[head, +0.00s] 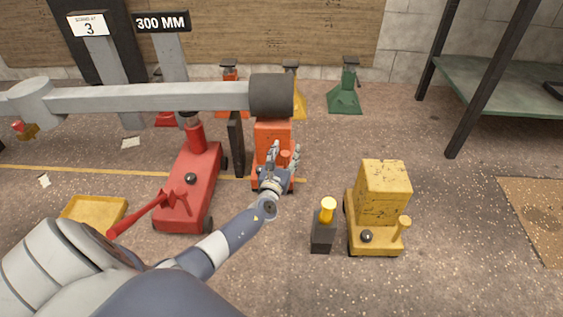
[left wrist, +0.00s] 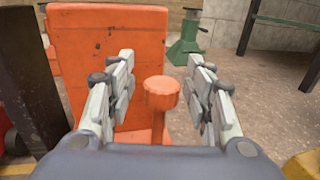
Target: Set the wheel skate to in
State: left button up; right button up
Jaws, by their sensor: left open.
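An orange wheeled skate (head: 273,132) stands beneath the dark drum (head: 271,95) at the end of the long grey beam. Its tall block (left wrist: 108,60) fills the middle left of the left wrist view. A short orange round-topped knob (left wrist: 161,92) stands upright in front of the block. My left gripper (head: 285,154) is open, its two fingers (left wrist: 160,66) on either side of the knob, with gaps visible on both sides. I cannot tell whether the knob is at finger depth. A similar yellow skate (head: 384,193) stands apart to the right. My right gripper is not in view.
A red floor jack (head: 187,183) stands left of the orange skate, and a dark post (head: 235,145) rises between them. A dark block with a yellow knob (head: 322,235) sits beside the yellow skate. A green stand (head: 345,95) is behind.

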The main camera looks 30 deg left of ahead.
pick_arm(q)
jog(key=v, duration=1.1)
jog(key=shift+s, duration=0.4)
jog(key=shift+d, duration=0.1)
